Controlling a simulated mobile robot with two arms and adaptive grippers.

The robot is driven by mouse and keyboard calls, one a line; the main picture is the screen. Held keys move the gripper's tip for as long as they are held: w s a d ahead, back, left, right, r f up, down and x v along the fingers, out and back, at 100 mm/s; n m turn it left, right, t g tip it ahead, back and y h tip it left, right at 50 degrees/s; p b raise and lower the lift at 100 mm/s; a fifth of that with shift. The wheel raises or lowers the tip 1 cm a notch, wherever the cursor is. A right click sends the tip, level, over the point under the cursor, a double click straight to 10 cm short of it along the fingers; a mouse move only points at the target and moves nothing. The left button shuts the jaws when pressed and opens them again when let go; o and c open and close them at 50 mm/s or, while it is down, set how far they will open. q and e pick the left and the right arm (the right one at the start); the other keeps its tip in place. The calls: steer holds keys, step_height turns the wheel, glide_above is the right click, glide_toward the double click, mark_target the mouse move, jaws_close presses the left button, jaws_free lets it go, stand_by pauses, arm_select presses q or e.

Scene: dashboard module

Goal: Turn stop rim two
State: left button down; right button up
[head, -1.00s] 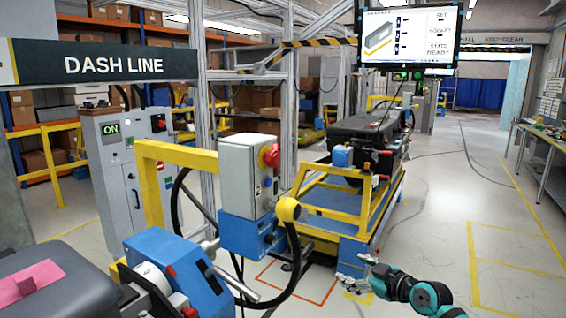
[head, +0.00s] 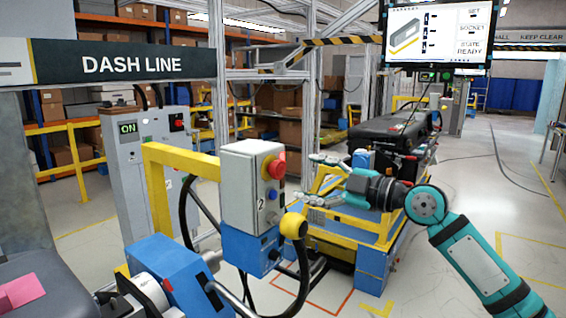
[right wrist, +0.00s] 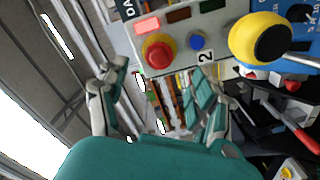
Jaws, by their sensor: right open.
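The red stop knob (head: 275,168) is on the grey upper face of a control box (head: 245,178) marked 2, above a blue button. In the right wrist view the red knob (right wrist: 157,52) lies just beyond and between the fingertips, with the blue button (right wrist: 196,41) to its right. My right gripper (head: 309,177) is open and empty, just right of the box in the head view; its fingers (right wrist: 157,70) show spread in the wrist view. It appears apart from the knob. My left gripper is not in view.
A yellow round knob (head: 293,225) sticks out at the box's lower right. A yellow frame (head: 158,200) stands to the left. A yellow and blue cart (head: 350,222) with a black module (head: 392,138) stands behind my right arm. Floor at the right is clear.

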mark_target(283, 171)
steer(key=p+x, duration=0.2)
steer(key=x, duration=0.4)
steer(key=shift+w+a+r, duration=0.1)
steer(key=shift+a+r, duration=0.1)
steer(key=shift+w+a+f, duration=0.2)
steer(key=shift+w+a, duration=0.25)
steer(key=shift+a, duration=0.1)
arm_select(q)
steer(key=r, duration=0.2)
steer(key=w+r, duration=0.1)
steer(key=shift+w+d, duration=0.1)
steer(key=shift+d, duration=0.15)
arm_select(e)
steer(key=shift+c, duration=0.3)
